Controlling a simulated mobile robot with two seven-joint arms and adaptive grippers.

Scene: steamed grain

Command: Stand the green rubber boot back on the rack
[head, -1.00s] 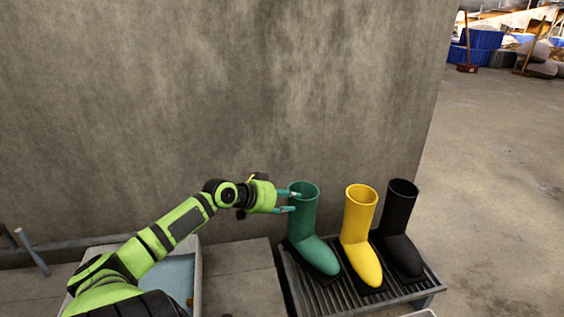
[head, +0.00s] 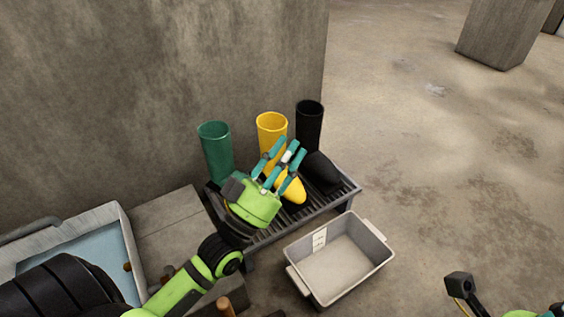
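The green rubber boot (head: 215,152) stands upright at the left end of the slatted rack (head: 345,190), beside the wall. Its shaft shows in the head view, but its foot is mostly hidden behind my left gripper. My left gripper (head: 289,150) is open, its teal fingers spread apart and empty. In the picture it lies to the right of the green boot, in front of the yellow boot. Of my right arm only a part shows at the bottom right corner; its fingers cannot be made out.
A yellow boot (head: 271,130) and a black boot (head: 309,126) stand on the same rack. A pale grey bin (head: 378,262) sits on the floor in front of the rack. A basin (head: 122,224) is at the left. The floor to the right is open.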

